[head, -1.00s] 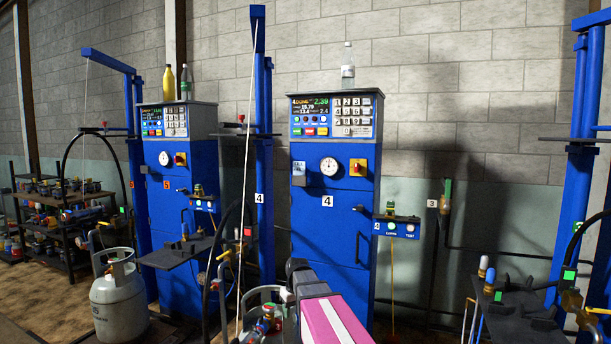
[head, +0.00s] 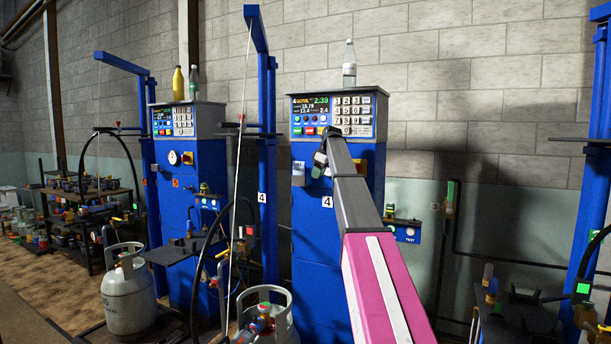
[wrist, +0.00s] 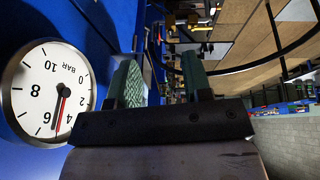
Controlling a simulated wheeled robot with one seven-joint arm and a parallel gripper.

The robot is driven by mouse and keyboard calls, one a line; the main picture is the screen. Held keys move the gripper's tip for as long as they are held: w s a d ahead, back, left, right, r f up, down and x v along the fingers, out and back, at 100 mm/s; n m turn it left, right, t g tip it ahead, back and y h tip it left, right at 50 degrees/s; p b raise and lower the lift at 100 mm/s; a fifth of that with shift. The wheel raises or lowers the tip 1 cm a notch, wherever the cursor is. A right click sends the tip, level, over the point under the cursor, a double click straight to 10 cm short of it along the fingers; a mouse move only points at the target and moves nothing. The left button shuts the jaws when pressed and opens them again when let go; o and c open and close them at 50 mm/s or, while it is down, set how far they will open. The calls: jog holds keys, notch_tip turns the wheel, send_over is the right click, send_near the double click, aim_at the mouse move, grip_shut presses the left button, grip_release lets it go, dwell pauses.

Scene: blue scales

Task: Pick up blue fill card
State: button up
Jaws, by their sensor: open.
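A small pale-blue card-like plate (head: 299,174) is on the front of the blue cabinet marked 4, near its left edge below the display. It may be the blue fill card; its print is too small to read. My gripper (head: 319,163) is raised in front of this cabinet, just right of the plate in the picture. I cannot tell its depth gap. In the wrist view my gripper (wrist: 160,75) has its two green-grey fingers apart with nothing between them. No card can be made out there.
A round BAR gauge (wrist: 49,92) is close beside the fingers in the wrist view. A clear bottle (head: 349,65) stands on cabinet 4. A blue post (head: 267,150) rises to its left. Gas cylinders (head: 128,300) stand at lower left.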

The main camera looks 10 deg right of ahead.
notch_tip(320, 180, up, 6)
jog(key=w+d+n, duration=0.1)
jog(key=d, duration=0.1)
send_near(297, 166)
jog(key=x, duration=0.5)
jog(key=shift+x, duration=2.45)
jog(key=shift+w+d, duration=0.1)
grip_shut()
